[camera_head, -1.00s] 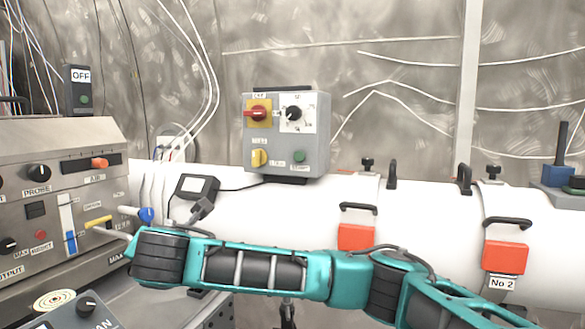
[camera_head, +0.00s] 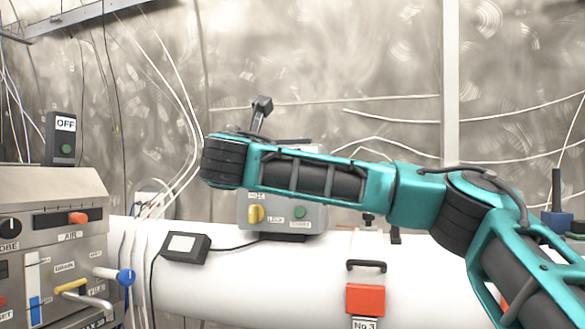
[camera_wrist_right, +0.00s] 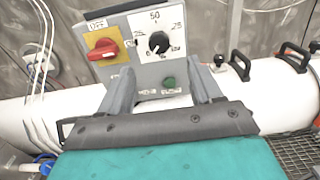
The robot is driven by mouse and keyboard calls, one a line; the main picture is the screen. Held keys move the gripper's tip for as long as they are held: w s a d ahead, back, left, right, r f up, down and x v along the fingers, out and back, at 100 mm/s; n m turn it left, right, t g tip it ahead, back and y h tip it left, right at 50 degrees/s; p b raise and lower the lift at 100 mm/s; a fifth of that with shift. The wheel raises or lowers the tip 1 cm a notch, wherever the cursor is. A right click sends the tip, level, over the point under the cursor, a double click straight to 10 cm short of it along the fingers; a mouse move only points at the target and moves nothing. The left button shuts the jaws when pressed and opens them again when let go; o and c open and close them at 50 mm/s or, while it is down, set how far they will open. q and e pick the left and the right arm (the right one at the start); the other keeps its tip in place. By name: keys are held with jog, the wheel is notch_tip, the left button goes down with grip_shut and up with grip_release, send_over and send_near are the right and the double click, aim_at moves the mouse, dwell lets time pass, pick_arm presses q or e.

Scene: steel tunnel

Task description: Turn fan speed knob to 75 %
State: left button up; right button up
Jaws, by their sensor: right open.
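The fan speed knob (camera_wrist_right: 158,42) is a black knob on a white dial with 50 at its top, in the right wrist view. Its pointer seems to face down and left, but this is hard to read. It sits on a grey control box (camera_wrist_right: 143,73), which also shows in the head view (camera_head: 285,217); there my arm hides the box's upper part and the knob. My right gripper (camera_wrist_right: 163,88) is open and empty, its two fingers spread below the dial and apart from the knob. My left gripper is out of view.
The box stands on a white pipe (camera_head: 230,290). A small dark box (camera_head: 186,248) lies left.

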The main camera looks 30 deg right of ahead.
jog(key=x, duration=0.9)
jog(key=shift+w+d, duration=0.25)
jog(key=shift+w, duration=0.05)
jog(key=c, duration=1)
